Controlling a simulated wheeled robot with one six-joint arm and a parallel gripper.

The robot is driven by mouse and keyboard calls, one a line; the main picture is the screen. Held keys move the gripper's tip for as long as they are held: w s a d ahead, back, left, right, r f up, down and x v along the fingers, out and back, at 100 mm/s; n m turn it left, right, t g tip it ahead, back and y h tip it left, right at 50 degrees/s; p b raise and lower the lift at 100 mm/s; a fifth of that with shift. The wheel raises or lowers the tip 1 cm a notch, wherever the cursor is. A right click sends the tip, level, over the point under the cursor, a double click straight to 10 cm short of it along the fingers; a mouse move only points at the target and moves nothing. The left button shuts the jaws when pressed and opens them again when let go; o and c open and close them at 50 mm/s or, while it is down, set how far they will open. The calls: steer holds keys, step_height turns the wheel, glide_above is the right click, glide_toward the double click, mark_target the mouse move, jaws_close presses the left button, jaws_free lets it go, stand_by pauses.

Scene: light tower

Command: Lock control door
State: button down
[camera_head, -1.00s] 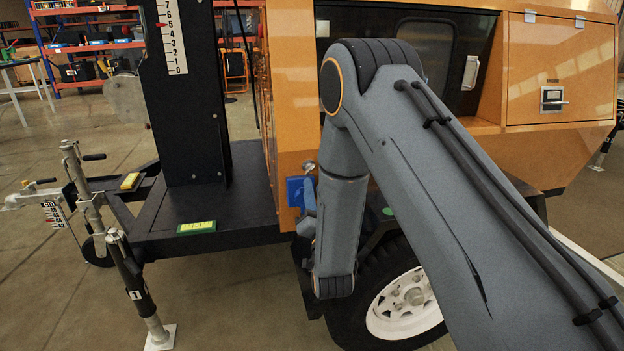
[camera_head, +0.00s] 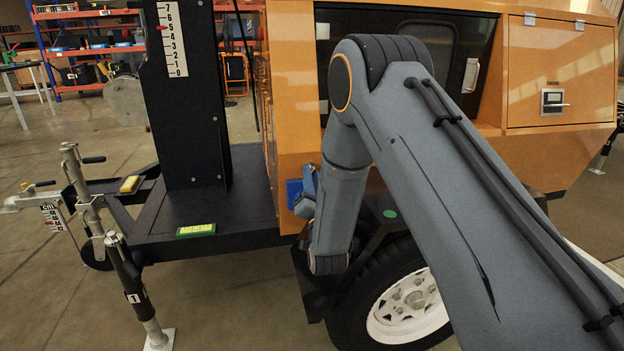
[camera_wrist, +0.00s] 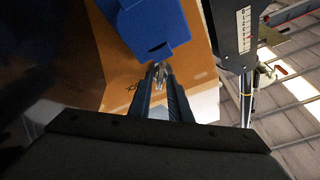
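An orange side door (camera_head: 558,75) with a silver latch (camera_head: 553,101) is closed at the right of the orange cabinet. A dark panel with a white handle (camera_head: 470,75) sits in the recess left of it. I cannot tell which one is the control door. My gripper is mostly hidden behind my arm in the head view. In the wrist view, my gripper's fingers (camera_wrist: 161,76) point at the orange panel (camera_wrist: 122,78), just below a blue box (camera_wrist: 155,28). Something pale and metallic shows between the fingertips; whether it is held is unclear. Dark lettering beside them is partly hidden.
The blue box also shows on the cabinet's corner (camera_head: 294,192). A black mast (camera_head: 196,110) with a number scale stands on the trailer deck. A white-rimmed wheel (camera_head: 408,305) is below my arm. A jack leg (camera_head: 135,285) and open floor lie to the left.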

steer(key=shift+m, duration=0.4)
steer(key=m+p, duration=0.1)
steer(key=m, duration=0.4)
steer(key=shift+h, duration=0.4)
steer(key=m+g+p, duration=0.1)
steer(key=m, duration=0.4)
steer(key=shift+m+h, duration=0.3)
steer(key=shift+m, duration=0.1)
steer(key=c, duration=1.9)
jaws_free()
steer(key=shift+o, duration=0.2)
steer(key=shift+s+p, duration=0.1)
steer(key=shift+p, duration=0.2)
steer(key=v, duration=0.7)
steer(key=shift+s+p, duration=0.3)
steer(key=shift+s, duration=0.05)
